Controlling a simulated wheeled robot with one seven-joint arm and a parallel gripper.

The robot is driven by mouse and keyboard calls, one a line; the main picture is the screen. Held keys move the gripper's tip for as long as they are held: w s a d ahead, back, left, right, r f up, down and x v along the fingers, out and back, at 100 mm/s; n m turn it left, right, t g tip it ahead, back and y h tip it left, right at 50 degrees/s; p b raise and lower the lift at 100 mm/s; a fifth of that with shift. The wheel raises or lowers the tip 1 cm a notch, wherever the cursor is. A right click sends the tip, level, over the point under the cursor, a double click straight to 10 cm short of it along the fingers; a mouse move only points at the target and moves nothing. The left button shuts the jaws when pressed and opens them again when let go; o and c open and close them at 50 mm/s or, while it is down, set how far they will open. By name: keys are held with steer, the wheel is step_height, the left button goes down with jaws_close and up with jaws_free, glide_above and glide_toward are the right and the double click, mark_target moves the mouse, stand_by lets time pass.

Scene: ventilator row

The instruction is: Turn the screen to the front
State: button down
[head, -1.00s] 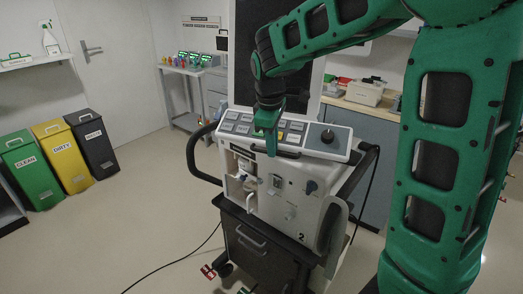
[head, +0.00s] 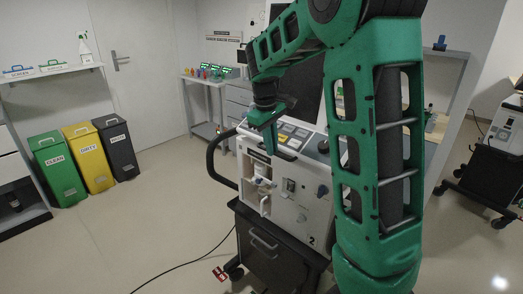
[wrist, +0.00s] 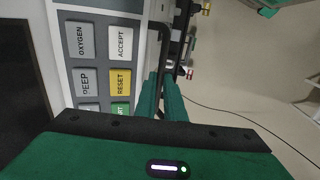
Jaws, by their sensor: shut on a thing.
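The ventilator (head: 287,205), marked 2, stands on a dark wheeled cart. Its dark screen (head: 306,92) rises behind the button panel (head: 298,133), partly hidden by my arm, so its facing is hard to judge. A dark edge, likely the screen (wrist: 14,85), shows at left in the wrist view. My gripper (head: 270,142) points down at the panel's front edge. Its green fingers (wrist: 162,95) are shut on what looks like the dark front bar (head: 287,154), beside the ACCEPT and RESET buttons. The exact contact is hidden.
Green, yellow and dark bins (head: 91,158) stand at the left wall. A black cable (head: 185,262) runs across the floor from the cart. Another cart (head: 485,170) stands at the right. The floor left of the ventilator is otherwise clear.

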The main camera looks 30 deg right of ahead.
steer(key=shift+w, duration=0.15)
steer(key=c, duration=2.1)
jaws_free()
steer(key=shift+r, duration=0.1)
steer(key=r, duration=0.3)
steer(key=a+r, duration=0.1)
steer(key=r, duration=0.3)
steer(key=a+r, duration=0.1)
steer(key=r, duration=0.2)
steer(key=shift+s+r, duration=0.2)
steer(key=shift+s, duration=0.1)
